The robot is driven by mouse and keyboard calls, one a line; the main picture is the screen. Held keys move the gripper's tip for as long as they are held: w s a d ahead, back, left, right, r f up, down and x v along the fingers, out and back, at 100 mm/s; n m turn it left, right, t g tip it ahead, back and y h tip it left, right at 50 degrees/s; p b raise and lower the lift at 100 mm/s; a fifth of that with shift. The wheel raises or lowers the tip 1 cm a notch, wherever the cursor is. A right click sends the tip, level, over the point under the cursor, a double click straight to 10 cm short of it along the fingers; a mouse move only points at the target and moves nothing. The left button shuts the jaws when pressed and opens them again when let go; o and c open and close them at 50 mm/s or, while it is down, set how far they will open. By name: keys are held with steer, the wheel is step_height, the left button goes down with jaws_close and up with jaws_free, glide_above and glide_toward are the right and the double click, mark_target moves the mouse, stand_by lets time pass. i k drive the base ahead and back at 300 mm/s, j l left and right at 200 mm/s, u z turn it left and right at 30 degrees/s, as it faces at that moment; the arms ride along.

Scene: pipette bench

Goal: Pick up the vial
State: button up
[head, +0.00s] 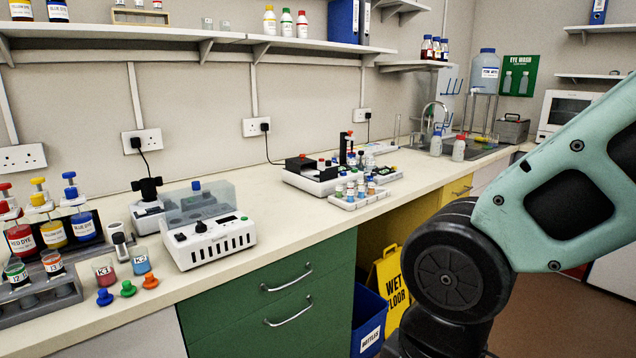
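Several small vials with coloured contents stand in a white rack (364,201) on the right part of the bench. Two vials with green and orange tops, a vial labelled 12 (17,273) and a vial labelled 13 (53,263), stand in a grey rack (40,309) at the left front. I cannot tell which of these is the task's vial. My gripper is outside the picture; only part of my arm shows at the right, apart from the bench items.
A white device with a clear lid (208,243) stands mid-bench. Two small jars (104,271) and coloured stoppers (127,288) lie near the front edge. Dye bottles (83,227) stand at left. The bench (290,222) is clear between the devices. A yellow floor sign (390,285) stands below.

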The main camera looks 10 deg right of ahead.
mark_target(351, 191)
steer(key=i+l+u, duration=0.25)
steer(key=i+l, duration=0.25)
steer(key=l, duration=0.25)
steer(key=i+l+u, duration=0.15)
steer(key=l, duration=0.25)
steer(key=i+l+u, duration=0.1)
steer(key=i+l, duration=0.2)
steer(key=l, duration=0.1)
